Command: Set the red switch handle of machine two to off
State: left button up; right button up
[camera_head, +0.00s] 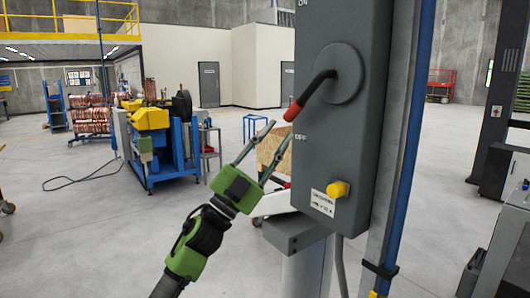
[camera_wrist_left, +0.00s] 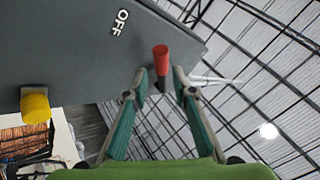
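The grey switch box (camera_head: 335,140) stands right of centre in the head view, with ON at its top and OFF lower on its left side. Its black lever slants down and left from a round hub to the red handle (camera_head: 293,110), just above the OFF label. In the left wrist view, the red handle (camera_wrist_left: 161,58) shows between and beyond the fingertips. My left gripper (camera_head: 281,131) is open, its green-grey fingers spread just below the red handle. It also shows open and empty in the left wrist view (camera_wrist_left: 159,92). My right gripper is not in view.
A yellow button (camera_head: 338,189) sticks out low on the box, and a blue pipe (camera_head: 408,150) runs along its right. A blue and yellow machine (camera_head: 155,135) stands at the back left. The floor between is mostly clear.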

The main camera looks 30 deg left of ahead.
pick_arm(q)
jog(key=shift+v, duration=2.05)
jog(key=shift+f, duration=0.1)
